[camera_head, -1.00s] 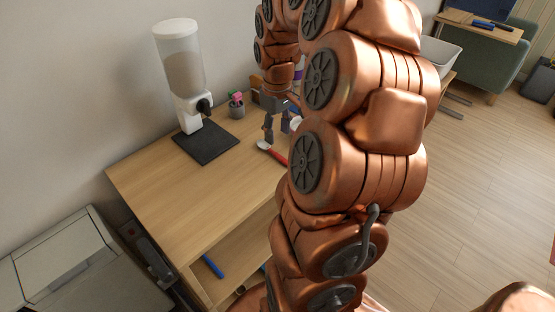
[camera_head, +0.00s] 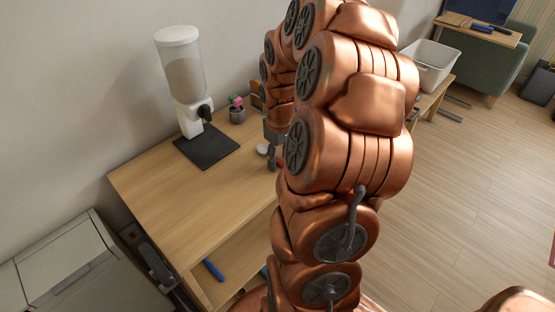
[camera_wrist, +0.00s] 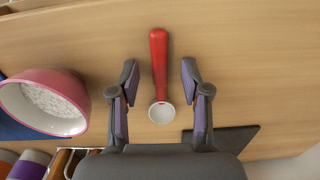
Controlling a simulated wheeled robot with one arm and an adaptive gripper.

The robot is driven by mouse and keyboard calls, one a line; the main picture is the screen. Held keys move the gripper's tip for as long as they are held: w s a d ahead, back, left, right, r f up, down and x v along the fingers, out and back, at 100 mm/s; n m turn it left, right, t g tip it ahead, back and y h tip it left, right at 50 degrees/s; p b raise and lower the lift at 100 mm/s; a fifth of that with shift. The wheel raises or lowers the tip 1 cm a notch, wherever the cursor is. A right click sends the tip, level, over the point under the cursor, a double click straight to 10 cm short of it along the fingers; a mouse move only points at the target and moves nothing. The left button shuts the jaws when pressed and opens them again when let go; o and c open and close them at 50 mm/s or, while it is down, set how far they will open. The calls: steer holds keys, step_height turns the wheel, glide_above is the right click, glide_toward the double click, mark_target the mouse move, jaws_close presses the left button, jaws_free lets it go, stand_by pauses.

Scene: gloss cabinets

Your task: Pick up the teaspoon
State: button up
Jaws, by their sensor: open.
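The teaspoon (camera_wrist: 159,68) lies on the wooden tabletop, with a red handle and a pale round bowl at its near end in the wrist view. In the head view only its pale bowl (camera_head: 263,149) shows clearly, and my arm hides most of the handle. My gripper (camera_wrist: 160,75) is open, with one finger on each side of the spoon and a gap on both sides. In the head view my gripper (camera_head: 272,158) is low over the table, partly hidden by my arm.
A pink bowl (camera_wrist: 38,92) with white contents stands left of my gripper in the wrist view. A dark mat (camera_head: 207,147) lies under a white dispenser (camera_head: 184,80). The table's front left (camera_head: 165,195) is clear.

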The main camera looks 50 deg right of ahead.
jaws_close()
stand_by(0.3)
steer(key=shift+r, duration=0.15)
